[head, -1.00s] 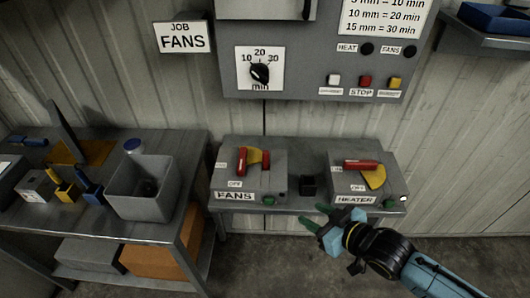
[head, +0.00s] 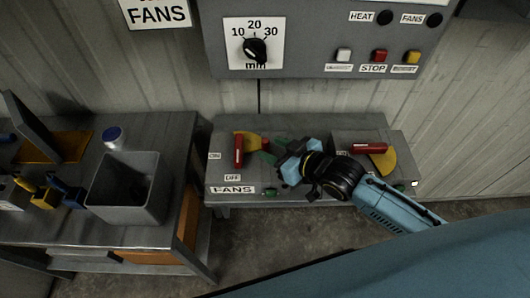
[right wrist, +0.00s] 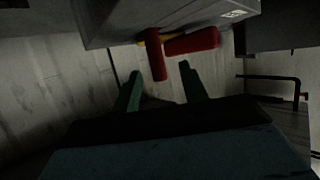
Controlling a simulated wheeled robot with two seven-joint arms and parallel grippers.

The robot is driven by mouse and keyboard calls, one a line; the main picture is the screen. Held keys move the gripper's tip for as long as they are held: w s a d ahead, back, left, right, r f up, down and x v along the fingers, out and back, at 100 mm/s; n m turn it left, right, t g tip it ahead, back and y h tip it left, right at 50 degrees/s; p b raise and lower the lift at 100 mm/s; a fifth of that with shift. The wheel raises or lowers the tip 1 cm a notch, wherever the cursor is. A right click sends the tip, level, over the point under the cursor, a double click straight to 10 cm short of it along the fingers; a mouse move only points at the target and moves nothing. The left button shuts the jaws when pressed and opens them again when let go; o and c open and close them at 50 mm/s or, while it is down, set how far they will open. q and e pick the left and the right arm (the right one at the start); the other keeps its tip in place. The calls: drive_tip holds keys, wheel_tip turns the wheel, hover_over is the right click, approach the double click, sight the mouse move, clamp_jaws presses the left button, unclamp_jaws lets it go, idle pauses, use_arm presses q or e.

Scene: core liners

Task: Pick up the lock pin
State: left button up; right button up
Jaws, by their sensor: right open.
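On the fans switch box (head: 220,178), a red lever (head: 238,151) stands over a yellow plate (head: 251,142). A short red piece (head: 265,143), which looks like the lock pin, sticks out to the right of the lever. I see no contact. My left gripper is out of view.
The heater box (head: 385,140) with its own red lever (head: 363,148) lies under and behind my right arm. The control panel (head: 300,50) hangs above.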

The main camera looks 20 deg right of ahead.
sight(268, 145)
drive_tip(key=shift+w+a+f, duration=0.15)
drive_tip(key=shift+w+a, duration=0.1)
drive_tip(key=shift+w, duration=0.25)
drive_tip(key=x, duration=0.3)
drive_tip(key=shift+w+a, duration=0.1)
drive_tip(key=shift+w, duration=0.3)
drive_tip(key=shift+w+a+f, duration=0.15)
drive_tip(key=shift+w, duration=0.1)
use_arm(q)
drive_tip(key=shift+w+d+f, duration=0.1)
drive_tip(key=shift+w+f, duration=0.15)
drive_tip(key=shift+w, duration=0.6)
use_arm(e)
clamp_jaws()
